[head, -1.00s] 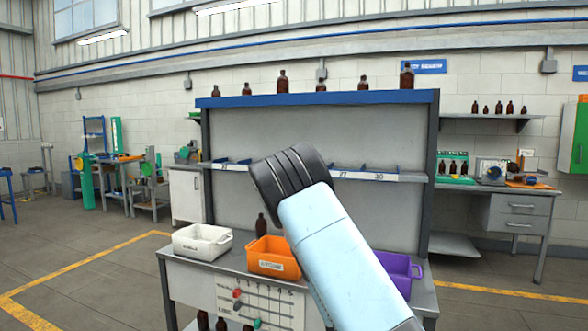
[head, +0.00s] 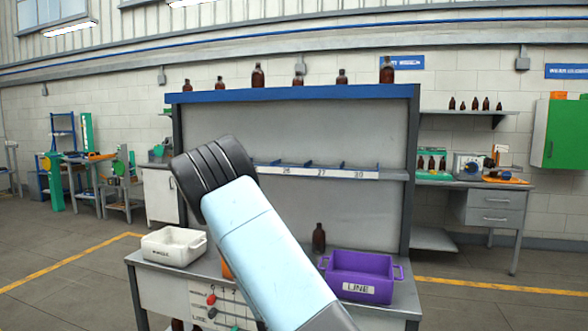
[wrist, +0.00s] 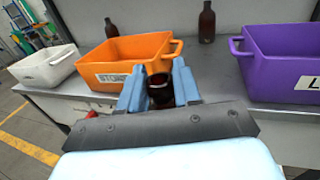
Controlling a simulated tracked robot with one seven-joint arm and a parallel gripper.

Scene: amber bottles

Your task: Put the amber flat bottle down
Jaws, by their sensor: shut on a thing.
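My gripper (wrist: 159,88) has pale blue fingers and is shut on a dark amber bottle (wrist: 160,92), seen between the fingers in the wrist view. The held bottle's lower part is hidden, and my arm hides it in the head view. The gripper is at the bench's front, between the orange bin (wrist: 128,58) and the purple bin (wrist: 285,65). A standing amber bottle (wrist: 207,24) is behind it on the bench; it also shows in the head view (head: 319,238). Another amber bottle (wrist: 109,29) stands behind the orange bin.
The grey bench top (wrist: 215,72) is bare between the orange and purple bins. A white bin (head: 172,246) stands at the left. A divided shelf (head: 320,172) crosses the back panel, and several bottles stand along its blue top (head: 290,93).

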